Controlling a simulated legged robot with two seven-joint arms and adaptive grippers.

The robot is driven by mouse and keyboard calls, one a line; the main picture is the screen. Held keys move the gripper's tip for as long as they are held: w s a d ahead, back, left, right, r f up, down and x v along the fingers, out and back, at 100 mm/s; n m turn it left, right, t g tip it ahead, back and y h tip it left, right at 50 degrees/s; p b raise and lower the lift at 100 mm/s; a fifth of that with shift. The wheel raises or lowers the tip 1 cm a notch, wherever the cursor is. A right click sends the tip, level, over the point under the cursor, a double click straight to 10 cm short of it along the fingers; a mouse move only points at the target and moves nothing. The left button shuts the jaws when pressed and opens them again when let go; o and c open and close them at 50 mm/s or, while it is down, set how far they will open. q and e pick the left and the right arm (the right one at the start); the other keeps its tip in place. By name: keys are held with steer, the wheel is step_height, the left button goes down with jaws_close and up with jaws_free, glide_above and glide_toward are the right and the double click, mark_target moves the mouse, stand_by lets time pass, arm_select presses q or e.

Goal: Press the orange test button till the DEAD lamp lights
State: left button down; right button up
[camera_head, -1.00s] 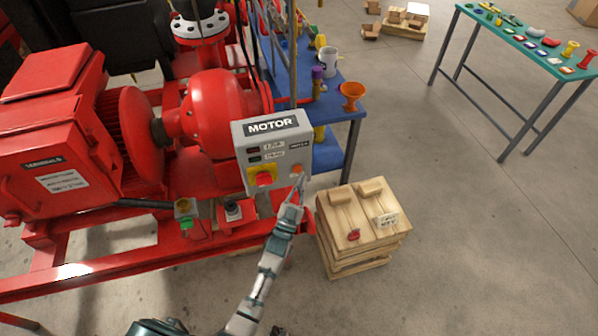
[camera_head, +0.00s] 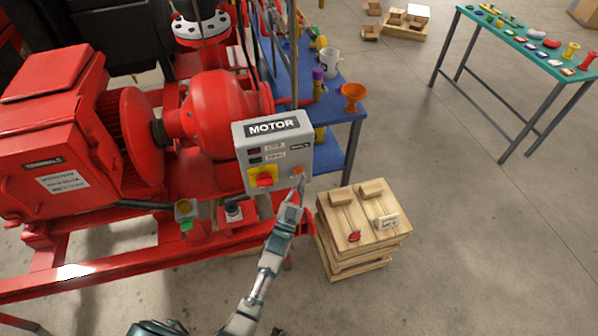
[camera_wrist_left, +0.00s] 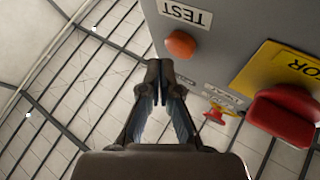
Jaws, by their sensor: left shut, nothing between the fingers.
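The grey MOTOR box (camera_head: 241,150) stands at the front of the red skid, with a red-and-yellow switch (camera_head: 264,178) at its lower left. The orange test button (camera_head: 298,170) is at its lower right and also shows below the TEST label in the left wrist view (camera_wrist_left: 180,44). Two small lamps, the upper one (camera_head: 254,151) and the lower one (camera_head: 255,161), look dark; their labels are blurred. My left gripper (camera_head: 299,181) is shut and empty. In the left wrist view its fingertips (camera_wrist_left: 159,66) are close beside the button with a visible gap. My right gripper is not in view.
A wooden crate stack (camera_head: 360,256) with small items stands right of the box. A green-topped table (camera_head: 520,52) stands far right. Floor between is clear.

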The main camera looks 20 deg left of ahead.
arm_select(q)
steer(key=shift+w+a, duration=0.1)
steer(key=shift+w, duration=0.05)
stand_by(0.5)
steer(key=shift+w+a, duration=0.15)
steer(key=shift+w+a, duration=0.25)
steer(key=shift+w, duration=0.15)
stand_by(0.8)
steer(key=shift+s+r, duration=0.1)
steer(key=shift+s+d+p, duration=0.3)
steer(key=shift+s+d, duration=0.2)
steer(key=shift+s, duration=0.15)
steer(key=s+d, duration=0.1)
steer(key=s+d+p, duration=0.1)
steer(key=s+p, duration=0.1)
steer(key=s, duration=0.1)
steer(key=shift+s+d, duration=0.1)
steer(key=shift+d, duration=0.3)
